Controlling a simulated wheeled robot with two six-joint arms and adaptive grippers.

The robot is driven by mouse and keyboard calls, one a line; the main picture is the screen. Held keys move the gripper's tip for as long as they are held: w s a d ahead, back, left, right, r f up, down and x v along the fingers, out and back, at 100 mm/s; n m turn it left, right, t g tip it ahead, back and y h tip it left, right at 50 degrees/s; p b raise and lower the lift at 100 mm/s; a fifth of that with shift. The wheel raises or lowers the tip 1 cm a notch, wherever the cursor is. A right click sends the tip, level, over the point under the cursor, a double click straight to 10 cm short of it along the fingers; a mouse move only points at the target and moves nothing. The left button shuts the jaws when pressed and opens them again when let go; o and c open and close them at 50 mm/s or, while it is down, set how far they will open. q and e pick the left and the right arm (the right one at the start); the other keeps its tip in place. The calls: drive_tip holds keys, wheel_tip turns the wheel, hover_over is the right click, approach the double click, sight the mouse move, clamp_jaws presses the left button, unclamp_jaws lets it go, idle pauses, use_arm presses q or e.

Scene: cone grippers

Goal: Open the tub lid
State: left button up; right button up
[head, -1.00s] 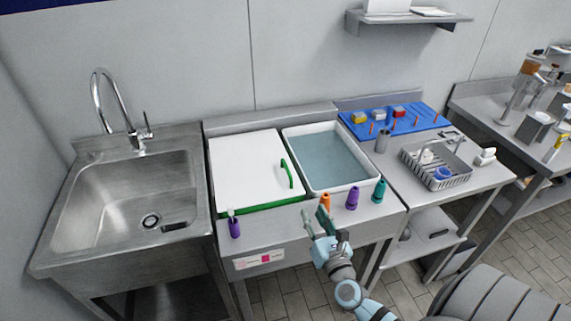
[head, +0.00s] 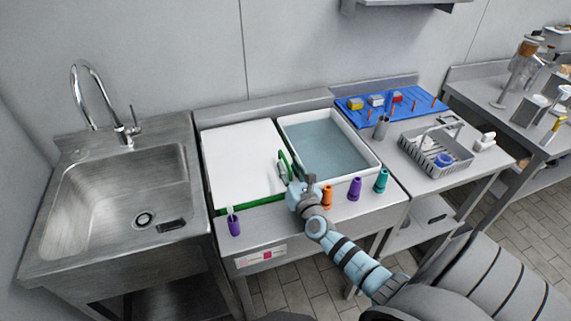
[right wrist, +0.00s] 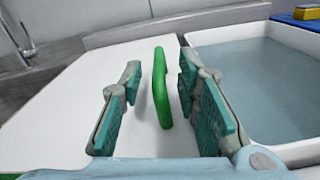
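The tub lid (head: 240,160) is a flat white panel with a green front edge, lying closed on the left tub. Its green handle (head: 284,159) stands near the lid's right side. My right gripper (head: 283,172) is at the handle. In the right wrist view my right gripper (right wrist: 160,105) is open, with its teal-padded fingers on either side of the green handle (right wrist: 162,88). A gap shows on both sides of the handle, with the right finger nearer. My left gripper is out of view.
An open tub of water (head: 325,145) sits right of the lid. Orange (head: 327,197), purple (head: 355,188) and teal (head: 381,181) cones stand on the front ledge, close to my right arm. Another purple cone (head: 234,224) stands at front left. A sink (head: 120,195) lies further left.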

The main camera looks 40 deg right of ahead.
drive_tip(key=shift+x, duration=0.75)
drive_tip(key=shift+w+d+b, duration=0.1)
drive_tip(key=shift+w+b, duration=0.2)
drive_tip(key=shift+w, duration=0.25)
drive_tip(key=shift+c, duration=0.2)
clamp_jaws()
